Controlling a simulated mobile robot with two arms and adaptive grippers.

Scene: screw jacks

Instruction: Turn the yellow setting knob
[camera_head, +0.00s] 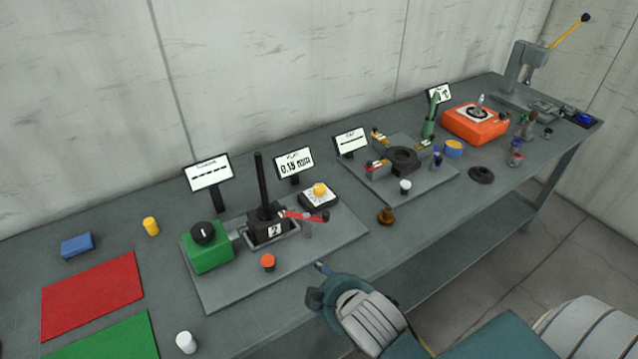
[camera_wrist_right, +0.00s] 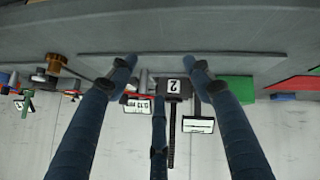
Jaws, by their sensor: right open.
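The yellow setting knob (camera_head: 319,189) sits on a small black base with a white dial face, at the back right of a grey plate. In front of it is a red lever (camera_head: 305,216). My right gripper (camera_head: 318,283) is in front of the plate's front edge, nearer to me than the knob and clear of it. In the right wrist view, turned upside down, its fingers (camera_wrist_right: 164,66) are spread with nothing between them. I cannot make out the knob there. My left gripper is not in view.
On the same plate stand a black block (camera_head: 268,226) with a tall rod, a green box (camera_head: 207,248) and an orange-red button (camera_head: 268,261). A display (camera_head: 294,162) reading about 0.19 mm stands behind. A brown piece (camera_head: 387,215) is to the right.

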